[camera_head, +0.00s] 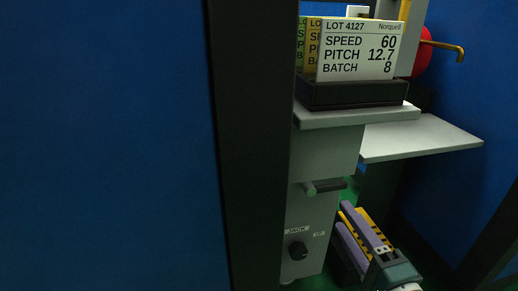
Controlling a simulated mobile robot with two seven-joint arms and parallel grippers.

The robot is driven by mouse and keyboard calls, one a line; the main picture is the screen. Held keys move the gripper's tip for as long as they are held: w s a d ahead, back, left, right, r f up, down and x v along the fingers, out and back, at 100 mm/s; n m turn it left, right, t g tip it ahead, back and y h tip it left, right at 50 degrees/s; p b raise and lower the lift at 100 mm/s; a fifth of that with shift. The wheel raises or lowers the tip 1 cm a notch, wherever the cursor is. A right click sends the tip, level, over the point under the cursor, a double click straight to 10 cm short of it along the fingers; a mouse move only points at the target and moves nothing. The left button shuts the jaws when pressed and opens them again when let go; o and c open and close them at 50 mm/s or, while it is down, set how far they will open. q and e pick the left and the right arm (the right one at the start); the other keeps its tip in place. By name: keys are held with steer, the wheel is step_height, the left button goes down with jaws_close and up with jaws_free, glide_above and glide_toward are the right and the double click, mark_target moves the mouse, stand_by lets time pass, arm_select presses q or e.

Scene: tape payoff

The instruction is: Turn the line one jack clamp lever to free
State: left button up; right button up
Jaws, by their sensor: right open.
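A grey machine column (325,150) stands right of a dark post. A short lever-like bar (327,186) with a pale greenish round end sticks out from its side; I cannot tell for sure that it is the jack clamp lever. Below it is a black knob (298,250) with small labels reading JACK and UP. My right gripper (344,214) is open and empty, low beside the column. It points up and left, with its fingertips a little below and right of the bar, apart from it. My left gripper is not in view.
A wide dark post (250,150) and blue panel fill the left. A black tray (350,93) holds cards, the front one (358,50) reading LOT 4127. A grey shelf (420,138) juts out above my right gripper. A red round part with a yellow crank (445,46) is behind.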

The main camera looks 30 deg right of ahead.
steer(key=s+d+m+g+h, duration=0.1)
steer(key=s+m+g+h, duration=0.35)
steer(key=m, duration=1.15)
steer(key=s+d+m+g+h, duration=0.1)
steer(key=s+m+g, duration=0.55)
steer(key=m, duration=1.05)
steer(key=s+a+r+m+g+y, duration=0.35)
steer(key=s+a+m+y, duration=0.25)
steer(key=a+m+y, duration=0.7)
step_height(320, 180, up, 96)
steer(key=d+m+h+p, duration=0.1)
steer(key=m+h+p, duration=0.2)
steer(key=p, duration=9.2)
steer(key=shift+s, duration=0.15)
